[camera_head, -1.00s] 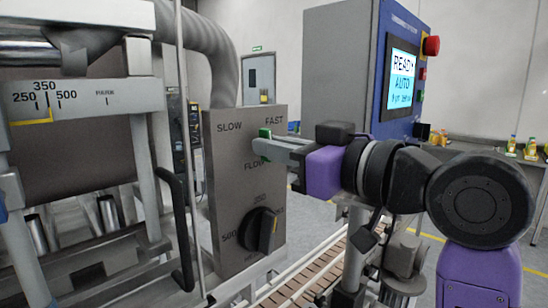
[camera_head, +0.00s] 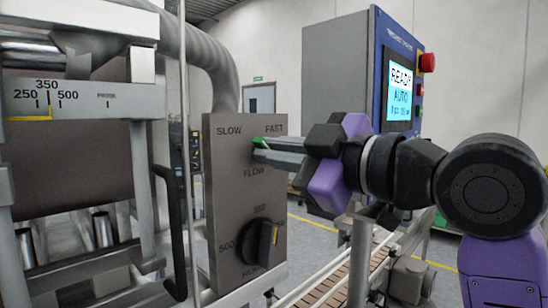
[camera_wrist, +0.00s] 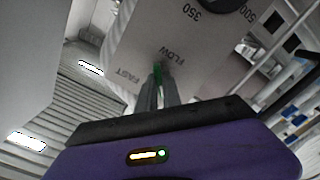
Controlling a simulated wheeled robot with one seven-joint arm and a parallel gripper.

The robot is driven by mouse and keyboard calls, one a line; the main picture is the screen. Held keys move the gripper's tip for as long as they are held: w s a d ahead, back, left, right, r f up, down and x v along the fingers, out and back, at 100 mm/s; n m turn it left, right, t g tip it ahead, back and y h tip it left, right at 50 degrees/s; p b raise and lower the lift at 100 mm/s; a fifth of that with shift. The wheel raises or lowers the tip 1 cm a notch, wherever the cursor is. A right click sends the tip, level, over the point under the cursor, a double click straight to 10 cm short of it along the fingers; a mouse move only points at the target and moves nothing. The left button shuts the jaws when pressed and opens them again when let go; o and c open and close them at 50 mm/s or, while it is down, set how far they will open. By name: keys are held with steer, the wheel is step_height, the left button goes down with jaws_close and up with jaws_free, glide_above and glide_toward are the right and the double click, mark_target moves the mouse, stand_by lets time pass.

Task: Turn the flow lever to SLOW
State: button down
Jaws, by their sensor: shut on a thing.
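The flow lever (camera_head: 264,141) is a small green piece on the grey panel (camera_head: 222,185), just below and left of the word FAST and above the word FLOW. SLOW is printed at the panel's upper left. My gripper (camera_head: 257,147) reaches in from the right, its fingers shut around the lever. In the wrist view the green lever (camera_wrist: 158,73) shows between the tips of my gripper (camera_wrist: 157,88), near FAST and FLOW. The fingers cover part of the lever, and its exact angle is hard to tell.
A blue control cabinet (camera_head: 380,65) with a screen reading READY and AUTO and a red button (camera_head: 428,62) stands behind my arm. A conveyor (camera_head: 335,283) runs below. A thin vertical rod (camera_head: 185,200) stands left of the panel.

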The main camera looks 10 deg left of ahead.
stand_by(0.5)
steer(key=c, duration=1.5)
jaws_free()
steer(key=shift+s+d, duration=0.1)
steer(key=b+v, duration=0.1)
steer(key=v, duration=0.6)
steer(key=shift+s+d, duration=0.2)
steer(key=shift+s, duration=0.05)
